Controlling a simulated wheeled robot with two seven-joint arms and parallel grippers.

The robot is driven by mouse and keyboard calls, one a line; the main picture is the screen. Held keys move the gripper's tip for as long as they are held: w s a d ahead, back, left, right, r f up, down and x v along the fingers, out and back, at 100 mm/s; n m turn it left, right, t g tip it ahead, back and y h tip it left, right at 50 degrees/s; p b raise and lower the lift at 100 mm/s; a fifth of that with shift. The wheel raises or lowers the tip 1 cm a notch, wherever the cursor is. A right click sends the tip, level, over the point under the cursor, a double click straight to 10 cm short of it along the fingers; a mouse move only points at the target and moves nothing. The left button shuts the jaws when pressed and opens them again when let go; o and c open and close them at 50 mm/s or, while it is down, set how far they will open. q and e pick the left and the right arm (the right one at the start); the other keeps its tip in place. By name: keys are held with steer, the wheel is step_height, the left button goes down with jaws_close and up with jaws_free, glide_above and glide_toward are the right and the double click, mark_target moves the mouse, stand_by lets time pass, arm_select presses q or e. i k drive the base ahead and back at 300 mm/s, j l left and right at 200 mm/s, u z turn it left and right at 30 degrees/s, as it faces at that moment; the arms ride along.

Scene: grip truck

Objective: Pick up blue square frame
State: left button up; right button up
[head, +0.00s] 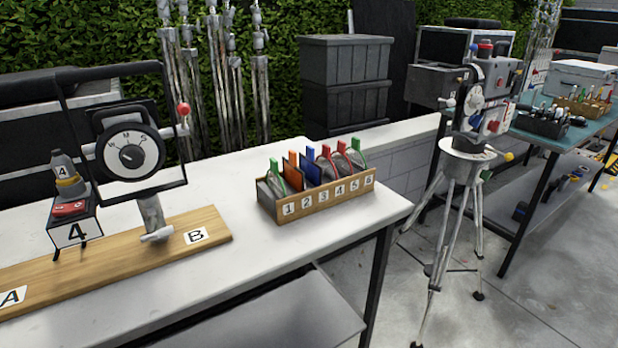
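The blue square frame (312,166) stands upright in a wooden rack (319,203) with numbered slots, on the white table. It is behind the labels 2 and 3, most likely in slot 3. Its lower part is hidden by the rack's front. An orange square frame (291,171) is just left of it, and a red-handled frame (327,163) is just right of it. Neither of my grippers is in view.
A tripod with a machine (485,95) stands right of the table. The tabletop in front of the rack is clear.

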mark_target(313, 172)
steer(key=i+l+u, duration=0.55)
steer(key=l+u, duration=0.15)
steer(key=l, duration=0.1)
